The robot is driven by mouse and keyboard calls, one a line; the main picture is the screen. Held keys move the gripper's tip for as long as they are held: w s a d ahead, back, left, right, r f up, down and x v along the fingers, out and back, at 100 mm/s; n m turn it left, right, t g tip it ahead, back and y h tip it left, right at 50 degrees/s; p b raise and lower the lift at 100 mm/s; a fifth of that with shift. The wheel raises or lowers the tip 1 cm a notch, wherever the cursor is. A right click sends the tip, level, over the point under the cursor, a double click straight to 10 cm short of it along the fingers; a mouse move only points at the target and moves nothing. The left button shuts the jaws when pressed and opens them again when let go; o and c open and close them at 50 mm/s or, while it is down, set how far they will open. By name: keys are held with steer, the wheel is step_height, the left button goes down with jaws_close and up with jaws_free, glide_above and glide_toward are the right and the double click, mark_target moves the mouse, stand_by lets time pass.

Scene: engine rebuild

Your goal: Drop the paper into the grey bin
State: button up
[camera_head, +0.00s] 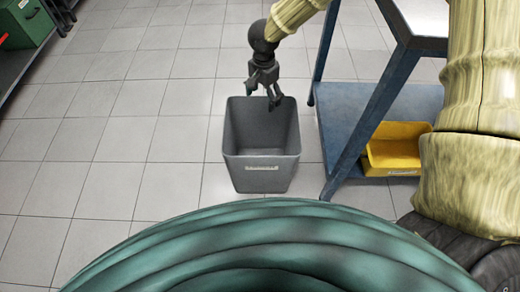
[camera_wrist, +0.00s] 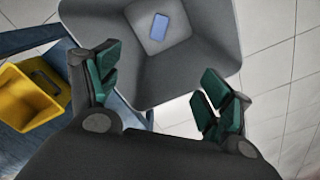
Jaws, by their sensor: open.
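The grey bin (camera_head: 262,172) stands on the tiled floor, open at the top, with a pale label on its front wall. It also shows in the wrist view (camera_wrist: 205,60). A small flat blue-grey rectangle, seemingly the paper (camera_wrist: 159,27), lies on the bin's bottom in the wrist view; the front wall hides it in the head view. My gripper (camera_head: 263,97) is above the bin near its far rim, pointing down. In the wrist view my gripper (camera_wrist: 160,86) has its green-padded fingers wide apart, with nothing between them.
A blue metal table (camera_head: 375,110) with a lower shelf stands right of the bin. A yellow bin (camera_head: 397,150) sits on that shelf. A green box (camera_head: 24,22) is at the far left. Tiled floor (camera_head: 110,130) left of the bin is clear.

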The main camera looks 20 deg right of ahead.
step_height(320, 180, up, 6)
stand_by(0.4)
stand_by(0.3)
